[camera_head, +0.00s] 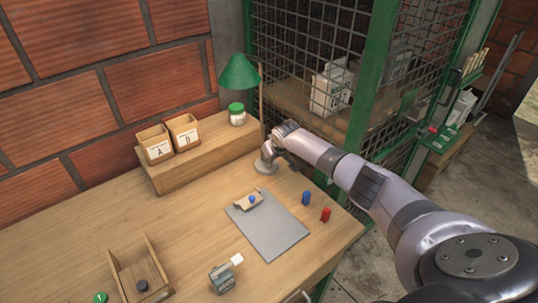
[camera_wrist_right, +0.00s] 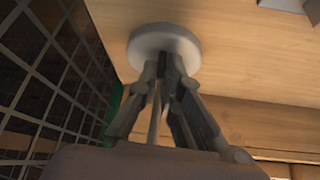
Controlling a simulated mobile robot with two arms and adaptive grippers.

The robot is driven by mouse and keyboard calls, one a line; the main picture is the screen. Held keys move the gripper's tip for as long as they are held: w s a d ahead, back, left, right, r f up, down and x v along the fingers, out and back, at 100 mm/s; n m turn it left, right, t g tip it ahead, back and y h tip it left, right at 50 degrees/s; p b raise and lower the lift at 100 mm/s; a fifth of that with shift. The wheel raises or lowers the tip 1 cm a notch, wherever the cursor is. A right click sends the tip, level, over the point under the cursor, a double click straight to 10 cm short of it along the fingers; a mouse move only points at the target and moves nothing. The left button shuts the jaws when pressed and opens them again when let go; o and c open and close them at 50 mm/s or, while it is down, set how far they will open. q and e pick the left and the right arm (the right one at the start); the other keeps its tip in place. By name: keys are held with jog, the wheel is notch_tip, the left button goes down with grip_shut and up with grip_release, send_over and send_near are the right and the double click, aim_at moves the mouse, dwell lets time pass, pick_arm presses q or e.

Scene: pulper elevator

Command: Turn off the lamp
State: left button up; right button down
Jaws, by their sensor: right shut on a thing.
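The desk lamp has a green cone shade (camera_head: 240,73), a thin upright stem and a round grey base (camera_head: 264,167) on the wooden table. My right gripper (camera_head: 268,152) reaches in from the right and is low at the lamp, just above its base. In the right wrist view the gripper (camera_wrist_right: 163,75) has its fingers close together around the thin stem (camera_wrist_right: 154,115), next to the round base (camera_wrist_right: 165,42). Whether the lamp is lit and where its switch is cannot be told. My left gripper is not in view.
A wooden shelf (camera_head: 205,156) behind holds two labelled boxes and a green-lidded jar (camera_head: 237,114). A mesh cage stands behind the lamp.

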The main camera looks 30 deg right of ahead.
jog(key=shift+s+t+p, duration=0.3)
jog(key=shift+t, duration=0.1)
jog(key=shift+s+f+t+p, duration=0.2)
jog(key=shift+t+p, duration=0.1)
jog(key=shift+t, duration=0.4)
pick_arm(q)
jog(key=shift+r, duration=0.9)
pick_arm(e)
jog(key=shift+s+t, duration=0.25)
jog(key=shift+t, duration=0.75)
jog(key=c, duration=1.8)
grip_release()
jog(key=shift+d, duration=0.1)
jog(key=shift+o, duration=0.2)
